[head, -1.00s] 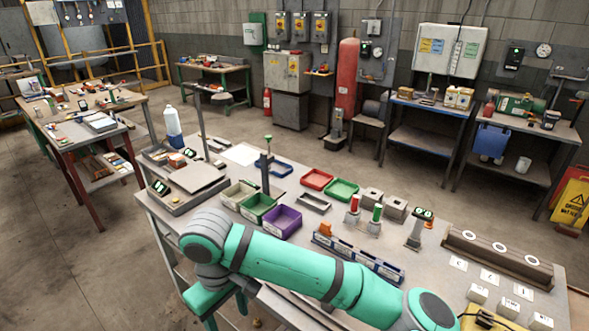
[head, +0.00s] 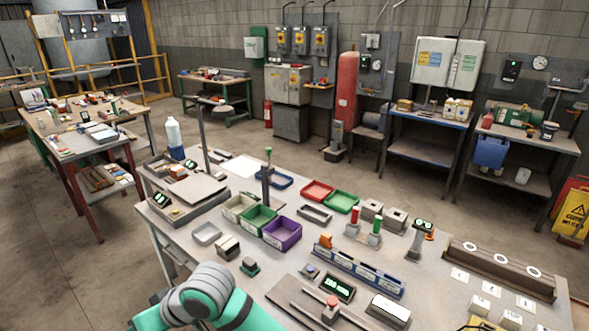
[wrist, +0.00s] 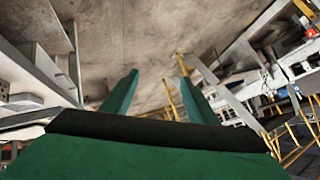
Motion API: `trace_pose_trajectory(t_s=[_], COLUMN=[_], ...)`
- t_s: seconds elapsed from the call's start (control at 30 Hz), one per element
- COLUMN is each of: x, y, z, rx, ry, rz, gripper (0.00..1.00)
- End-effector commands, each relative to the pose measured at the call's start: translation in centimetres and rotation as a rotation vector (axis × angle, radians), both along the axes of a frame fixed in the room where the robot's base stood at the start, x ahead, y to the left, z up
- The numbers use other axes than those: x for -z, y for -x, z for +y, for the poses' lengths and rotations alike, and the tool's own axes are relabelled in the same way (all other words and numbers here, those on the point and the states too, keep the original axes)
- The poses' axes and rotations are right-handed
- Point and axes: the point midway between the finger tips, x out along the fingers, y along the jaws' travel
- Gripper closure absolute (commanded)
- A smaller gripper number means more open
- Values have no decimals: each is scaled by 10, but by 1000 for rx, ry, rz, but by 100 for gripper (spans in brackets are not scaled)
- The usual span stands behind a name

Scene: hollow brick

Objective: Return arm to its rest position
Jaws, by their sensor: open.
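My gripper (wrist: 158,95) shows in the wrist view with its two green fingers apart and nothing between them. Bare concrete floor lies beyond the fingertips, and the picture is strongly tilted. In the head view only a green and grey part of my arm shows at the bottom left, in front of the near edge of the workbench (head: 262,287). The gripper itself is outside the head view.
The workbench holds a green bin (head: 257,219), a purple bin (head: 283,233), a blue rail (head: 358,271), a red-button box (head: 331,308) and a brown block with holes (head: 500,268). Open floor (head: 75,270) lies left.

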Motion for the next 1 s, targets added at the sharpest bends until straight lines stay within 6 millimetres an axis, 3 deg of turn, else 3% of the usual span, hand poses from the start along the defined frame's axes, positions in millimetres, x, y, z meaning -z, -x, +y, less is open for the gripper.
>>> trace_pose_trajectory(t_s=[0.2,0.47,0.77,1.0], x=[-20,-33,-18,20], y=[-4,-20,-36,-35], z=[34,39,9,-36], rx=[93,267,525,755], ry=[-278,-545,-745,-806], rz=[-9,-29,-66,-116], gripper=[47,47,47,47])
